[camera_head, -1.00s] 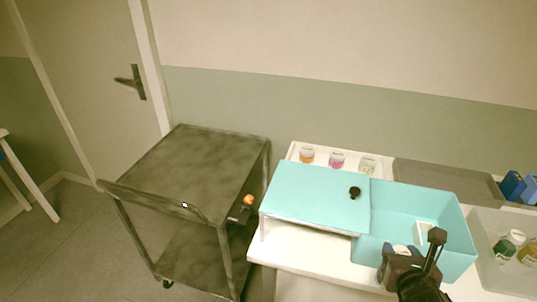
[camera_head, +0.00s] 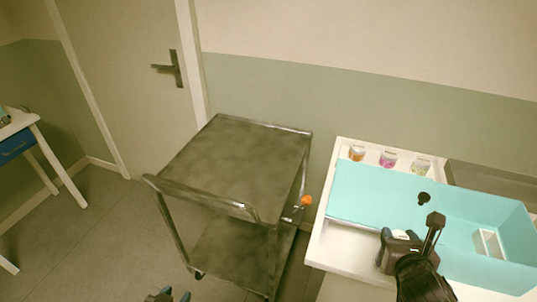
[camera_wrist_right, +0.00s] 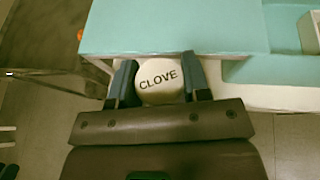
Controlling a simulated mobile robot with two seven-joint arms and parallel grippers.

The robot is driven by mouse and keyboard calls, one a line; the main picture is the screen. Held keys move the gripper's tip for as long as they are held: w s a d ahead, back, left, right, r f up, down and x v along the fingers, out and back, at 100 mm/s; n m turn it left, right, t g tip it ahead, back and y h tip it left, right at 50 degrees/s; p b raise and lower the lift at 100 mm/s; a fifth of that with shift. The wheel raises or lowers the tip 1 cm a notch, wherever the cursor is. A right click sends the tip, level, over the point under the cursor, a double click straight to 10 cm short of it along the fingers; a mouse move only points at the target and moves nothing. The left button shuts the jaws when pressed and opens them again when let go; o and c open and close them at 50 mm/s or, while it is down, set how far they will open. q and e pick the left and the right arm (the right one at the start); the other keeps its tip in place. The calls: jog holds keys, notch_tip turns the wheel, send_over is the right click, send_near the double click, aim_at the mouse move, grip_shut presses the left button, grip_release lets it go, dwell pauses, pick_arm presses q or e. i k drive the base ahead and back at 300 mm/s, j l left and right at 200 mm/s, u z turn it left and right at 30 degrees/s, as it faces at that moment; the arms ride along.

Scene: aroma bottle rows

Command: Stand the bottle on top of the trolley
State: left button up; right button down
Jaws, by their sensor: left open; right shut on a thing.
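The grey metal trolley (camera_head: 237,160) stands left of the white table in the head view, with a bare top and a lower shelf. My right gripper (camera_head: 399,241) is shut on a bottle, whose white cap (camera_wrist_right: 160,80) reads CLOVE in the right wrist view. The bottle is held over or near the table's front edge; the gripper hides its body. My left gripper (camera_head: 168,297) shows only its fingertips at the bottom edge, open and empty, in front of the trolley.
A turquoise tray-like box (camera_head: 470,222) sits on the white table (camera_head: 350,249). Several small jars (camera_head: 388,160) stand behind it. The trolley's raised handle (camera_head: 195,197) lines its near side. A small orange piece (camera_head: 306,201) shows at the trolley's right side.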

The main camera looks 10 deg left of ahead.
aim_at(268, 189)
jog(key=i+j, duration=0.1)
jog(key=j, duration=0.25)
jog(key=j+u, duration=0.1)
jog(key=j, duration=0.25)
jog(key=i+j, duration=0.2)
jog(key=i, duration=0.2)
jog(key=i+j+u, duration=0.1)
jog(key=i+j, duration=0.15)
jog(key=i, duration=0.15)
